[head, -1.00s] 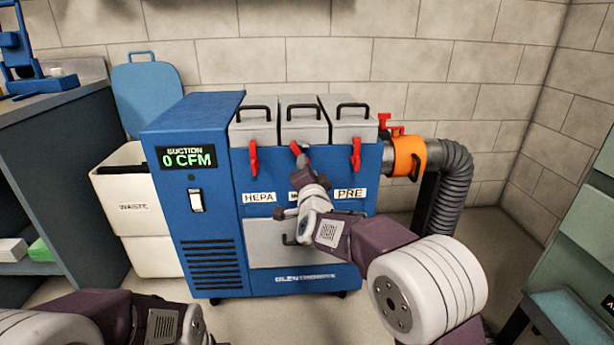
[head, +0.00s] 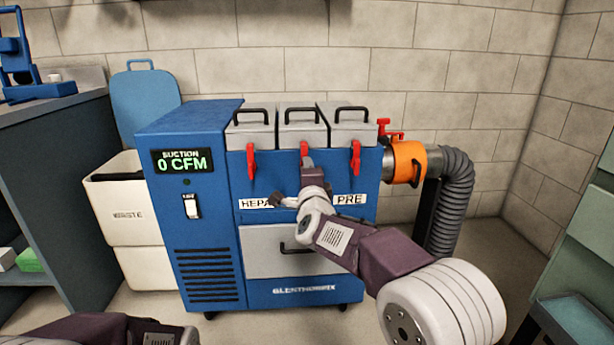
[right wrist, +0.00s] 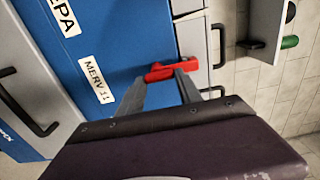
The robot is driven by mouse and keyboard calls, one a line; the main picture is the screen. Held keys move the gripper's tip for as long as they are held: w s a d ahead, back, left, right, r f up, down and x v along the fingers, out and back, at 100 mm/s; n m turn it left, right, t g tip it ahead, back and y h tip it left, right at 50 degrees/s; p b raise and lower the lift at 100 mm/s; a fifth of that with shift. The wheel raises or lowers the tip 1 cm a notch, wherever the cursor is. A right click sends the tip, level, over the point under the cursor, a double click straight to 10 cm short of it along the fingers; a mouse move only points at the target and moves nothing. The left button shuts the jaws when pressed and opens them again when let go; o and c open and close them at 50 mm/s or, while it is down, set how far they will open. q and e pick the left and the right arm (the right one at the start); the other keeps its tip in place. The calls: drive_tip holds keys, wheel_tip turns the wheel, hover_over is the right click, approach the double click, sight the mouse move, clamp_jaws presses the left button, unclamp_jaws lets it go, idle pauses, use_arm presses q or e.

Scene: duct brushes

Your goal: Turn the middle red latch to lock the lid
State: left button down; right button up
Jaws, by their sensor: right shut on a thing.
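The middle red latch (head: 304,150) is on the front of the blue filter unit (head: 222,240), below the middle grey lid (head: 302,132). The latch hangs about vertical, like the red latches on each side, and the lid looks seated. My right gripper (head: 307,163) is at the latch's lower part. In the right wrist view, the red latch (right wrist: 170,71) lies between the fingertips of my right gripper (right wrist: 162,78), which is shut on it. My left arm shows only at the bottom left, with its gripper out of frame.
The left red latch (head: 251,160) and right red latch (head: 355,157) stand close on both sides. An orange clamp (head: 408,163) and grey hose (head: 455,200) are at the right. A white waste bin (head: 118,212) stands left of the unit. The display reads 0 CFM.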

idle(0.3)
drive_tip(key=o, duration=1.4)
drive_tip(key=shift+s, duration=0.1)
drive_tip(key=s+p, duration=0.1)
drive_tip(key=s, duration=0.3)
drive_tip(key=s+p, duration=0.1)
drive_tip(key=s, duration=0.4)
drive_tip(key=shift+d+p, duration=0.2)
drive_tip(key=shift+p, duration=0.2)
